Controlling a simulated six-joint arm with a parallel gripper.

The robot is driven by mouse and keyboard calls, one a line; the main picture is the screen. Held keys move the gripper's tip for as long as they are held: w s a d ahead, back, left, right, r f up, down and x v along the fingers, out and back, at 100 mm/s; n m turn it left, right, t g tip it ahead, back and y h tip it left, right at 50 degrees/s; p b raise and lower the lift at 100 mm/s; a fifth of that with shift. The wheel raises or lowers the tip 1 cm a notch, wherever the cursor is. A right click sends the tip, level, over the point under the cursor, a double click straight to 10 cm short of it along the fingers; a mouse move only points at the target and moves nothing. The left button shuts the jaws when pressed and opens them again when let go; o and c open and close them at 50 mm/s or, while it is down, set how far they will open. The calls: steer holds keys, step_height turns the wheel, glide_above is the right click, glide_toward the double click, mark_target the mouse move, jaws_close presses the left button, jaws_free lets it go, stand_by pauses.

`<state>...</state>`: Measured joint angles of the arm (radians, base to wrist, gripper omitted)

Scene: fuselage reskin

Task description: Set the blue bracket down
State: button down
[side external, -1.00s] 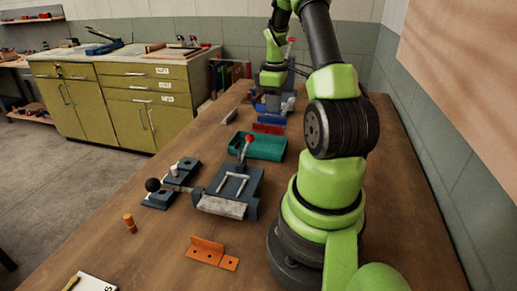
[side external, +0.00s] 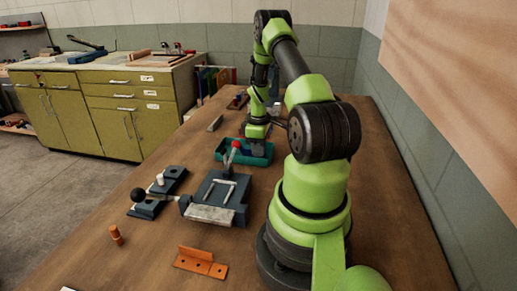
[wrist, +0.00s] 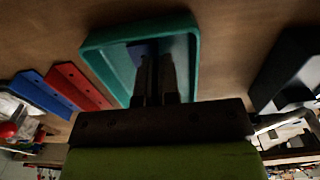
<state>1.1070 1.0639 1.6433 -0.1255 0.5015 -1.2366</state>
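My gripper (wrist: 155,82) is low over the teal tray (wrist: 185,22) in the wrist view, its two fingers close together. A dark blue piece (wrist: 142,48), which looks like the blue bracket, shows at the fingertips inside the tray outline. It is mostly hidden by the fingers and in shadow, and I cannot tell if it touches the tray floor. In the side view my gripper (side external: 258,140) is at the tray (side external: 225,152). The bracket does not show clearly there.
A red strip (wrist: 78,85) and a brighter blue strip (wrist: 42,95) lie left of the tray. An orange bracket (side external: 200,262) and an orange peg (side external: 115,235) lie nearer.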

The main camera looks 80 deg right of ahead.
steer(key=c, duration=1.8)
jaws_free()
steer(key=shift+f, duration=0.1)
steer(key=o, duration=0.5)
steer(key=shift+c, duration=0.2)
